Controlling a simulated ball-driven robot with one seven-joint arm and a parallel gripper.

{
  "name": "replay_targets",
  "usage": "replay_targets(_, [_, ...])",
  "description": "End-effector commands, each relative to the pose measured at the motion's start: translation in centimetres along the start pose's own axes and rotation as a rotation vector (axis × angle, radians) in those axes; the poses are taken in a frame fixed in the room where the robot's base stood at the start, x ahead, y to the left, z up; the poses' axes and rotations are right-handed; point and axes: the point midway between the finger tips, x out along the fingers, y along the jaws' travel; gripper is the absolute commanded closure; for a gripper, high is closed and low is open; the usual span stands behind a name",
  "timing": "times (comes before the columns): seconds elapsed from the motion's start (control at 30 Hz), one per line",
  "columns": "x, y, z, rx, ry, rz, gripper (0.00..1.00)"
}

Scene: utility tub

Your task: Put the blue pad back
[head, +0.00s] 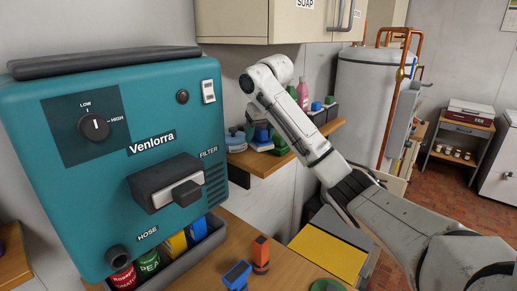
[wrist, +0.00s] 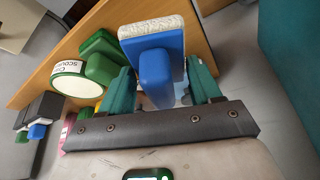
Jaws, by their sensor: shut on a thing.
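The blue pad (wrist: 155,75) has a blue handle and body with a pale speckled face. In the wrist view it sits between the teal fingers of my gripper (wrist: 163,82), which is shut on its handle. The pad is in front of the wooden shelf, beside a green pad (wrist: 100,62). In the head view a small blue part (head: 262,133) shows over the wooden shelf (head: 285,172), below the end of my arm, too small to make out well. I cannot tell whether the pad touches the shelf.
A round green-and-white tin (wrist: 70,80) stands near the pad. The teal Venlorra machine (head: 115,150) stands close on the left. A wall cabinet (head: 270,22) hangs above.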

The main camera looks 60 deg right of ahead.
Motion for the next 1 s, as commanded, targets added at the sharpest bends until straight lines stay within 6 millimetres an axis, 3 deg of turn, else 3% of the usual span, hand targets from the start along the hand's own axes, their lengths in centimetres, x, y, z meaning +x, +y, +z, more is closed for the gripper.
replay_targets(0.23, [1.6,0.0,0.7,0.001,0.002,0.000,0.61])
replay_targets(0.43, [4.2,0.0,1.8,0.001,0.001,-0.001,0.61])
replay_targets(0.87, [5.1,-0.2,1.7,-0.001,0.002,-0.002,0.61])
replay_targets(0.9, [5.1,-0.2,1.8,-0.001,0.002,-0.002,0.36])
replay_targets(1.0, [5.1,-0.2,1.7,-0.001,0.003,-0.001,0.26])
